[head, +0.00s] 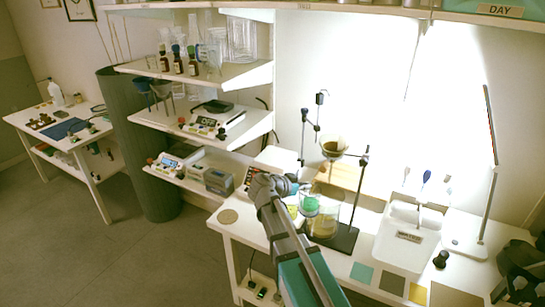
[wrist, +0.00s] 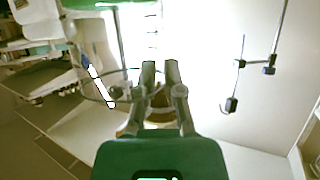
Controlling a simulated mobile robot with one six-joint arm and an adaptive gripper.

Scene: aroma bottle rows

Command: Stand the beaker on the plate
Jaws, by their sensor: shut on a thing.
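A clear glass beaker (head: 323,228) with brownish-yellow liquid shows in the head view at the black base of a stand. My gripper (head: 310,204) overlaps its upper left part. In the wrist view the fingers (wrist: 160,68) are close together, with brownish colour between them and faint curved glass lines around them. They appear shut on the beaker; the contact itself is hard to see. I cannot tell whether the beaker bottom touches the base. A white device (head: 252,178) with a red display, partly behind my arm, may be the plate; I cannot tell for certain.
A filter funnel (head: 333,148) hangs on the stand rod (head: 360,185) above the beaker. A round tan disc (head: 228,216) lies at the bench's left end. Coloured square mats (head: 392,283) lie along the front. A white container (head: 405,240) stands at the right.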

